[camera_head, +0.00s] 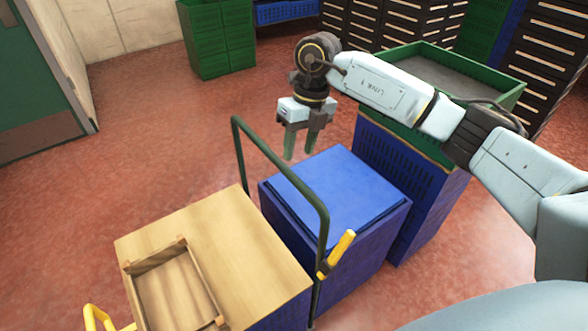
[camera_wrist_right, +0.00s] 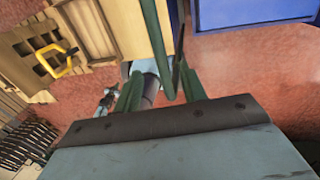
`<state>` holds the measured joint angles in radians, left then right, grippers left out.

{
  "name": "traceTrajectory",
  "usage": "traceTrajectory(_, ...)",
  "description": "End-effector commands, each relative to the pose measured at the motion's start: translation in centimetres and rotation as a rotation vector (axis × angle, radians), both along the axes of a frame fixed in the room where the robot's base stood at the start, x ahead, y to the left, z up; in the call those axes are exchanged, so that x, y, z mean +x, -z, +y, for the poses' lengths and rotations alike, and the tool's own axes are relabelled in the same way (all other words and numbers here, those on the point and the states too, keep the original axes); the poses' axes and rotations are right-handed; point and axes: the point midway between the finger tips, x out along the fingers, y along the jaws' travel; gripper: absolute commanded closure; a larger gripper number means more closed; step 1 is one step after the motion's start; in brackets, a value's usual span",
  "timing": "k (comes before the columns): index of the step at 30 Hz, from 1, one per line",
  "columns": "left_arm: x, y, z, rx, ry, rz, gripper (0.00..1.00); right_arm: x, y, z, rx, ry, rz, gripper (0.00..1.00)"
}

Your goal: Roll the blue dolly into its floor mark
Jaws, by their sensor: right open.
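A blue box with a flat blue lid (camera_head: 335,190) stands in the middle of the head view. A dark green push handle (camera_head: 266,146) with a yellow grip (camera_head: 341,246) rises along its left side. The dolly's base and wheels are hidden, and I see no floor mark. My right gripper (camera_head: 299,153) hangs open and empty beyond the box's back edge, right of the handle's far upper corner. In the right wrist view the green bar (camera_wrist_right: 162,50) shows between its two green fingers (camera_wrist_right: 157,88); I cannot tell if they touch. My left gripper is not in view.
A wood-topped box (camera_head: 229,237) with a wooden tray (camera_head: 210,313) stands left of the handle. Blue crates topped by a green tray (camera_head: 512,94) stand close on the right. Green crates (camera_head: 218,40) and dark racks line the back. Red floor (camera_head: 150,130) is clear at left.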

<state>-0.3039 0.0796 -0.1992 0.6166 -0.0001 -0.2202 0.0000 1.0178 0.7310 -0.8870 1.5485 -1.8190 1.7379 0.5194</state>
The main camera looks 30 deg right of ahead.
Motion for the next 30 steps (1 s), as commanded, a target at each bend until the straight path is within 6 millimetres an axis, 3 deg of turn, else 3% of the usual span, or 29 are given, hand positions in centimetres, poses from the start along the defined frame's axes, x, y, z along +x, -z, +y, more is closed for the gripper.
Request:
traceTrajectory(3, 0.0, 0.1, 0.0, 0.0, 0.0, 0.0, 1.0, -0.2, 2.6, 0.5, 0.0, 0.0, 0.004, 0.59)
traceTrajectory(9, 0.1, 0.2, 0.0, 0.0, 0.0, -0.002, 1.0, -0.2, 5.6, 1.1, 0.002, 0.0, 0.002, 0.59)
traceTrajectory(15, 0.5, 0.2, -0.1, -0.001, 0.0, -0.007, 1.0, -0.2, 6.8, 1.4, 0.002, -0.001, -0.001, 0.59)
traceTrajectory(23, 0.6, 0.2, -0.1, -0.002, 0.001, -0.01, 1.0, -0.2, 6.8, 1.4, 0.002, -0.001, -0.001, 0.59)
traceTrajectory(30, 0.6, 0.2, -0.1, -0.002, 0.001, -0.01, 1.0, -0.2, 6.8, 1.4, 0.002, -0.001, -0.001, 0.89)
